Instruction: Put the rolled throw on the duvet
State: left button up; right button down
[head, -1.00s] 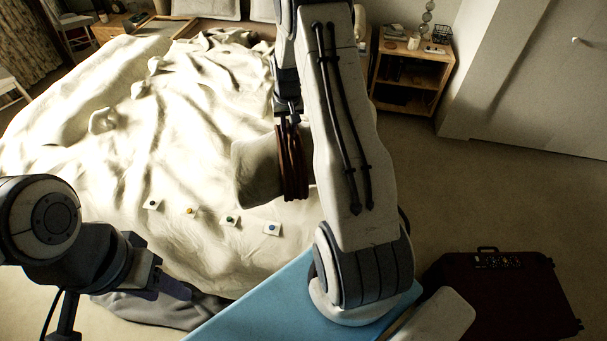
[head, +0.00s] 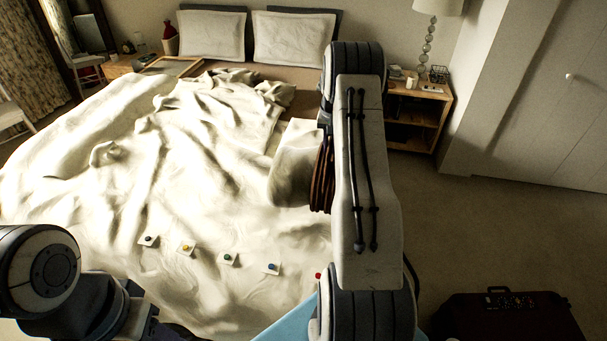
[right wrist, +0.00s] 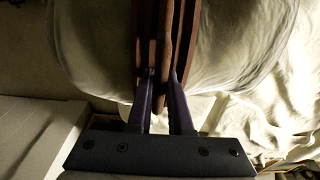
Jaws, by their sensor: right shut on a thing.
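The rolled throw (head: 293,178) is a cream roll with dark brown straps around its middle. In the head view it is held over the right side of the cream duvet (head: 200,215), partly hidden behind my right arm. In the right wrist view the fingers of my right gripper (right wrist: 160,80) are shut on the brown straps (right wrist: 165,35), with the roll (right wrist: 235,40) spreading to both sides. I cannot tell whether the roll touches the duvet. My left gripper (head: 150,318) is at the lower left, beside the near edge of the bed, and its fingertips are not clear.
Several small cards with coloured dots (head: 228,258) lie along the duvet's near part. A tray (head: 172,66) lies at the far left of the bed. A nightstand (head: 415,115) stands right of the bed. A dark suitcase (head: 510,318) is on the floor at lower right.

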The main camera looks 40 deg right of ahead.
aim_at(304, 155)
jog(key=w+a+f+p, duration=0.1)
jog(key=a, duration=0.1)
jog(key=w+a+f, duration=0.2)
jog(key=w+a+f+p, duration=0.1)
jog(key=w+a, duration=0.1)
jog(key=shift+w+a+f+p, duration=0.2)
jog(key=shift+f+p, duration=0.1)
jog(key=shift+f, duration=0.1)
notch_tip(304, 155, down, 4)
jog(key=shift+r+p, duration=0.25)
jog(key=shift+p, duration=0.6)
jog(key=shift+f, duration=0.2)
jog(key=shift+f, duration=0.2)
jog(key=c, duration=0.8)
grip_release()
jog(key=shift+s, duration=0.1)
jog(key=shift+c, duration=0.2)
